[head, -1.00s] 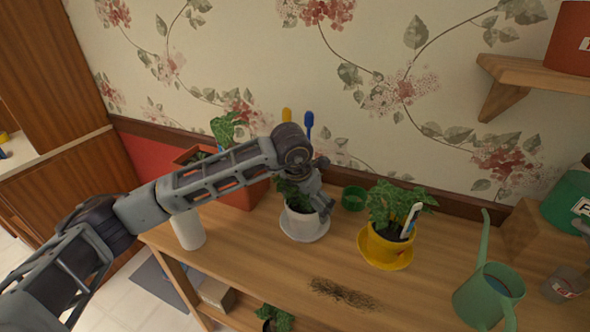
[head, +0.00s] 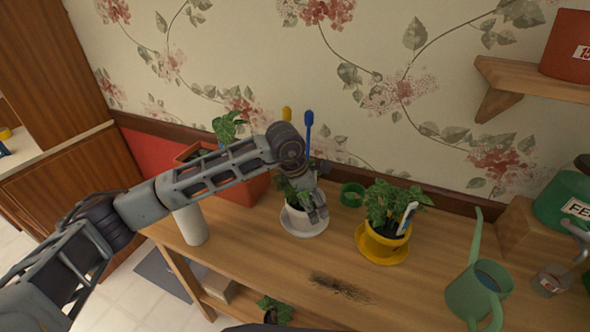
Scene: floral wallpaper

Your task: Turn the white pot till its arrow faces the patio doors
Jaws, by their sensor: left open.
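The white pot (head: 297,219) stands upright on a white saucer (head: 305,233) on the wooden bench, with a leafy green plant in it. My left gripper (head: 318,213) reaches down over the pot's right side, its fingers open at the rim. Whether a finger touches the pot cannot be told. The gripper and forearm hide part of the plant and the pot's right side. No arrow shows on the visible part of the pot. No patio doors show in the view. My right gripper is not in view.
A yellow pot (head: 378,247) with a plant and white label stands right of the white pot. A green watering can (head: 478,292) is at the front right. A white cylinder (head: 192,226) stands left, a green ring (head: 352,195) behind. Spilled soil (head: 340,288) lies in front.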

